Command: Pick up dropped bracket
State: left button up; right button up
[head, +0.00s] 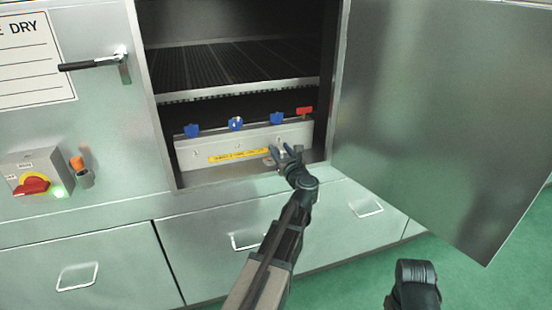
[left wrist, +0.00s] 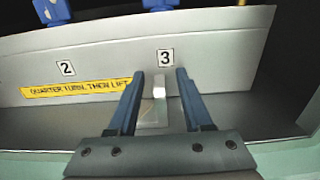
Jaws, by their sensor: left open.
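A small pale metal bracket (left wrist: 158,108) stands on the cabinet floor against the light panel, below the label 3, in the left wrist view. My left gripper (left wrist: 160,76) is open, with one blue finger on each side of the bracket in that view. I cannot tell whether either finger touches it. In the head view the left gripper (head: 286,152) reaches low into the cabinet opening, at the front of the panel, and largely hides the bracket. A dark part of my right arm shows at the bottom right, but its gripper is not seen.
The panel (head: 220,147) carries blue knobs, a red knob (head: 305,110) and a yellow label. A ribbed shelf (head: 240,88) lies above it. The open door (head: 440,110) stands to the right. Closed drawers (head: 80,270) are below.

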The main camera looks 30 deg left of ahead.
pick_arm(q)
jog(key=shift+a, duration=0.1)
grip_shut()
jog(key=shift+r, duration=0.15)
pick_arm(e)
jog(key=shift+r, duration=0.1)
